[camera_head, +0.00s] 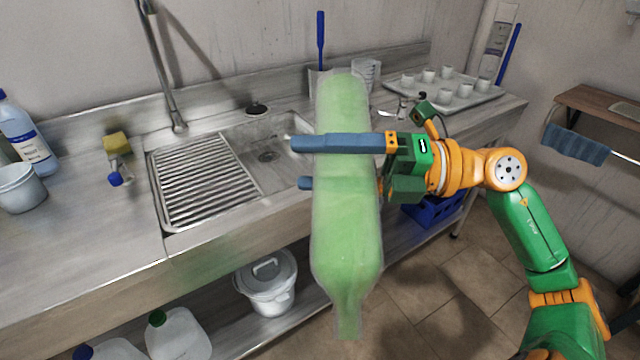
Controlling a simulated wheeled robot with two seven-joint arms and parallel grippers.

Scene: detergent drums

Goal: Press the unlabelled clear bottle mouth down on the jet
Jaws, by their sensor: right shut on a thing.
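My right gripper (302,164) is shut around the middle of a clear, green-tinted bottle (346,235) with no label. One blue finger crosses in front of the bottle, and the other's tip shows at its left edge. The bottle is held upside down, nearly upright, with its narrow neck and mouth at the bottom. It hangs in front of the counter's front edge, with the mouth over the floor area. The bottle covers the right side of the sink basin (285,170). I cannot make out the jet. My left gripper is not in view.
A ribbed drainer (205,180) lies left of the basin, with a tall tap (175,115) behind. A tray of cups (455,100) is back right. A lidded bucket (268,285) sits below.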

